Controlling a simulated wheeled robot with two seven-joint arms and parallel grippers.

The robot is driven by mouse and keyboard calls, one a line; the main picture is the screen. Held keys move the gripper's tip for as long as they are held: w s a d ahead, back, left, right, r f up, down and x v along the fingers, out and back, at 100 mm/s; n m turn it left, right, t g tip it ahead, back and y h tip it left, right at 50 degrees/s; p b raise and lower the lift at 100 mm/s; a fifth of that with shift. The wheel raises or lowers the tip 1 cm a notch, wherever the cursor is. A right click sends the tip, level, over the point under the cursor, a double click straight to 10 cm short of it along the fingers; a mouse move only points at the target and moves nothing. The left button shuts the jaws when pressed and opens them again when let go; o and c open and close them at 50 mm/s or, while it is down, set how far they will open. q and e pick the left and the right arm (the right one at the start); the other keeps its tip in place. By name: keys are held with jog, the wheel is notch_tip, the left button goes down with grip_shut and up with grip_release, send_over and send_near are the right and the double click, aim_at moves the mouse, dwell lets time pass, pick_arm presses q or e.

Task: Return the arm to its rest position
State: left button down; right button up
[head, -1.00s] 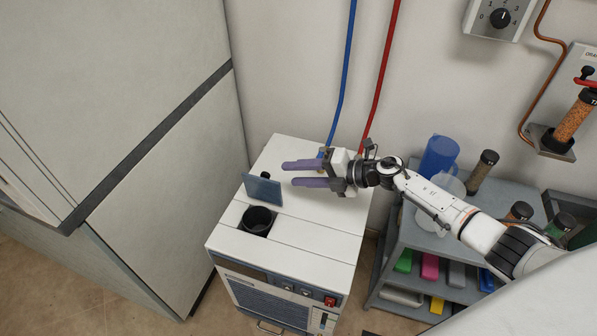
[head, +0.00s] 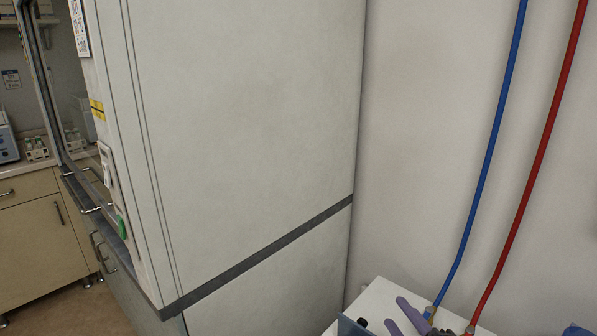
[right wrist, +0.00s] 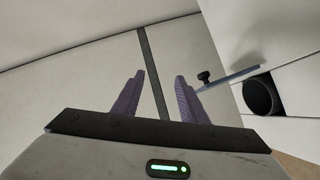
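My right gripper (head: 394,312) shows at the bottom edge of the head view, cut off by the frame. Its two purple fingers point left over the top of the white floor unit (head: 376,293). In the right wrist view the gripper (right wrist: 159,75) is open, with nothing between its fingers. The unit's raised blue-grey lid (right wrist: 228,77) with a black knob (right wrist: 204,76) is to the right of the fingers there, beside the round dark opening (right wrist: 262,95). The rest of my right arm is out of the head view. My left gripper is in neither view.
A large pale cabinet (head: 240,120) with a dark band stands left of the unit. Blue (head: 490,150) and red (head: 540,150) hoses run down the wall to the unit. A wooden bench (head: 30,220) is at the far left.

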jog(key=s+d+f+m+g+h, duration=0.2)
jog(key=s+m+g+h, duration=0.1)
jog(key=s+m, duration=0.3)
jog(key=s+d+f+m+g+h, duration=0.2)
jog(key=s+f+m, duration=0.15)
jog(key=s, duration=0.45)
jog(key=s+a+m+g+y, duration=0.15)
jog(key=s+g, duration=0.25)
jog(key=s, duration=0.6)
jog(key=s+a+m+g, duration=0.3)
jog(key=s, duration=0.6)
jog(key=w+a+f+t+y, duration=0.1)
jog(key=a+f+t, duration=0.1)
jog(key=f, duration=0.4)
jog(key=w+a+f+t+y, duration=0.1)
jog(key=w+a+f+t, duration=0.1)
jog(key=f, duration=0.5)
jog(key=shift+a+f, duration=0.15)
jog(key=shift+a, duration=0.4)
jog(key=shift+y, duration=0.25)
jog(key=shift+c, duration=1)
jog(key=shift+s+d, duration=0.1)
